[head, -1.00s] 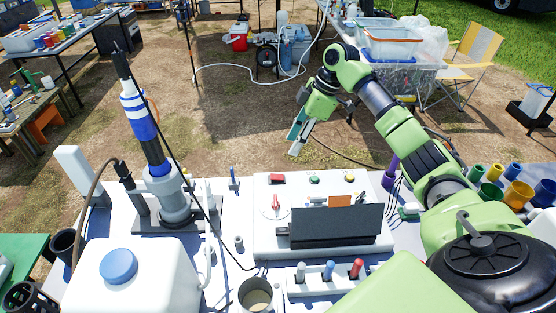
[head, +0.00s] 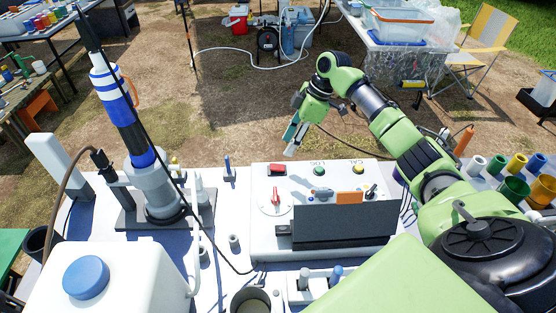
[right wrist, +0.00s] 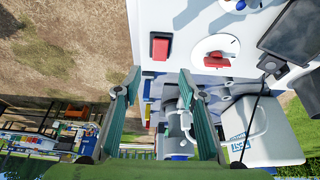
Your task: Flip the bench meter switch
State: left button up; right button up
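The bench meter (head: 260,230) is a white panel box on the table in the head view, with a black hooded display (head: 345,225). On its top are a red rocker switch (head: 277,169), a green button (head: 319,171), a yellow button (head: 358,170) and a red dial knob (head: 276,196). A small toggle (head: 371,191) sits at the right. My right gripper (head: 291,143) hangs beyond the panel's far edge, apart from it. In the right wrist view its fingers (right wrist: 160,85) are spread and empty, with the red rocker switch (right wrist: 160,46) ahead between them. My left gripper is out of view.
A blue and white probe (head: 120,110) stands in a grey holder left of the meter. A white jug (head: 130,275) with a blue cap is at front left. Coloured cups (head: 514,188) stand at the right. A dark cable crosses beside the meter's left edge.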

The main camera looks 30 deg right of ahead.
aim_at(275, 166)
jog(key=p+x, duration=0.2)
jog(key=x, duration=0.6)
jog(key=shift+w+f, duration=0.1)
jog(key=shift+a+f, duration=0.2)
jog(key=shift+f, duration=0.45)
jog(key=shift+w, duration=0.1)
